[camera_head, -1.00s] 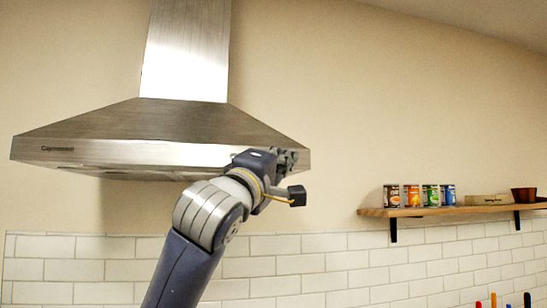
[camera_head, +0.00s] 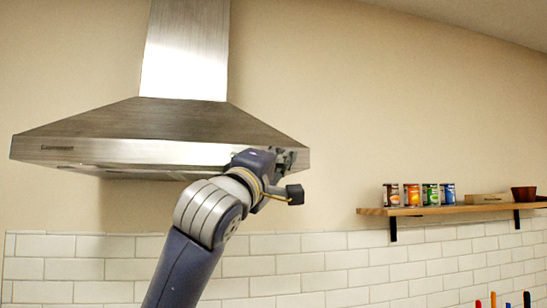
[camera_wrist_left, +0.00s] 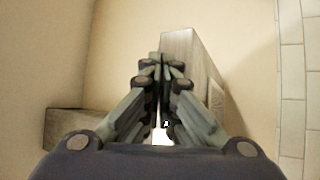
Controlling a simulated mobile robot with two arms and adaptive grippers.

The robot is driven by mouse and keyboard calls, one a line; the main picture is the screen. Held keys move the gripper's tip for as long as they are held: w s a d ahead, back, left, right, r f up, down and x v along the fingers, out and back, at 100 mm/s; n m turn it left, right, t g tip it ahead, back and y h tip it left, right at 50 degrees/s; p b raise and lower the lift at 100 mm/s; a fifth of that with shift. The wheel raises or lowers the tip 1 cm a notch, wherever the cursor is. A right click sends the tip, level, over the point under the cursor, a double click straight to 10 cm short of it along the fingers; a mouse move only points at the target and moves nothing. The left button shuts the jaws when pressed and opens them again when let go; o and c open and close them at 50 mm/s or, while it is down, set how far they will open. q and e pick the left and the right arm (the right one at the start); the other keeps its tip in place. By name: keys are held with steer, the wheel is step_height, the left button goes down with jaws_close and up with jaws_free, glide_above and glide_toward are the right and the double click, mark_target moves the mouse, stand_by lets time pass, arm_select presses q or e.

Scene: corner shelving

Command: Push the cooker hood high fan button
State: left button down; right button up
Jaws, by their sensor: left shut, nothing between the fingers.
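The steel cooker hood (camera_head: 120,122) hangs on the wall in the head view, with its front band facing me. My left gripper (camera_head: 287,158) is at the right end of that front band, close to it; I cannot tell whether it touches. The fan buttons are not visible, and the arm and gripper cover that part of the band. In the left wrist view the left gripper (camera_wrist_left: 160,62) has its fingertips together with nothing between them. The hood (camera_wrist_left: 190,55) shows behind and to the right of the fingers. My right gripper is not in view.
A wooden shelf (camera_head: 440,210) on the right holds several cans (camera_head: 413,195), a small box (camera_head: 487,199) and a brown pot (camera_head: 523,194). White tiles (camera_head: 300,268) cover the lower wall. The wall between hood and shelf is free.

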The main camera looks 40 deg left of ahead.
arm_select(q)
steer(key=shift+w+a, duration=0.1)
steer(key=shift+a, duration=0.05)
stand_by(0.5)
steer(key=shift+w+a, duration=0.2)
steer(key=shift+w+a, duration=0.1)
stand_by(0.5)
steer(key=shift+s+d+b, duration=0.35)
steer(key=shift+s+d, duration=0.1)
steer(key=shift+d, duration=0.05)
steer(key=s+d+b, duration=0.1)
steer(key=s+d, duration=0.3)
steer(key=shift+d, duration=0.3)
stand_by(0.4)
